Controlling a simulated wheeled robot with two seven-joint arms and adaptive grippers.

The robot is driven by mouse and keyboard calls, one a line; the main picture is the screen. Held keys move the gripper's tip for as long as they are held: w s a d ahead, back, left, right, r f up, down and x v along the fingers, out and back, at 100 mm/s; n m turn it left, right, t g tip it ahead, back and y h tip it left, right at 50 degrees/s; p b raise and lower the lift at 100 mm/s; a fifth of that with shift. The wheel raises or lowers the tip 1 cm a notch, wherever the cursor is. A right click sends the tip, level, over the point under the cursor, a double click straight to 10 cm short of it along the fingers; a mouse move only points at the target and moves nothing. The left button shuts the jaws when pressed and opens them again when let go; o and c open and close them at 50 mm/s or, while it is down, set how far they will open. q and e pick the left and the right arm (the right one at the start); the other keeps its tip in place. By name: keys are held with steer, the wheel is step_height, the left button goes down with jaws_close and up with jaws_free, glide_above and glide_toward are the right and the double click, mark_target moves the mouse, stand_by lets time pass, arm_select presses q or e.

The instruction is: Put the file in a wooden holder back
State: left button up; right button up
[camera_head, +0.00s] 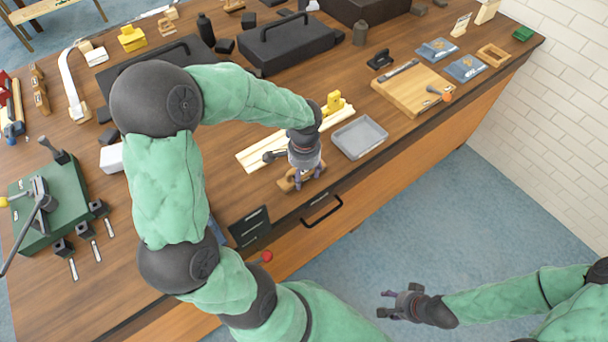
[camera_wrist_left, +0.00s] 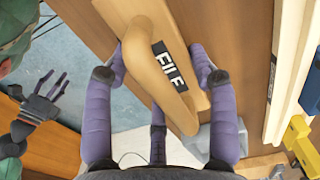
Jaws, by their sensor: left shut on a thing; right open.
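A light wooden holder (camera_wrist_left: 185,102) with a black "FILE" label fills the middle of the left wrist view. It has a rounded raised bar along one side. In the head view the wooden holder (camera_head: 287,184) is at the table's front edge, below my left gripper (camera_head: 308,178). In the left wrist view my left gripper (camera_wrist_left: 162,68) is shut on the holder, with fingers on both sides. I cannot make out a metal file in it. My right gripper (camera_head: 390,303) is open and empty, off the table over the blue floor.
A grey tray (camera_head: 359,137) stands right of the left gripper. Pale wooden strips (camera_head: 262,152) and a yellow block (camera_head: 333,102) lie behind it. A wooden board (camera_head: 398,92) with tools is farther right. A green vise (camera_head: 50,205) stands at left. Black cases (camera_head: 285,45) are at the back.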

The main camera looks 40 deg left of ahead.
mark_target(304, 175)
arm_select(q)
steer(key=shift+f, duration=0.2)
steer(key=shift+f, duration=0.15)
steer(key=o, duration=1.2)
steer(key=shift+o, duration=0.2)
steer(key=shift+r, duration=0.55)
step_height(304, 175, up, 11)
steer(key=p, duration=0.3)
steer(key=shift+r+p, duration=0.15)
steer(key=shift+p, duration=0.2)
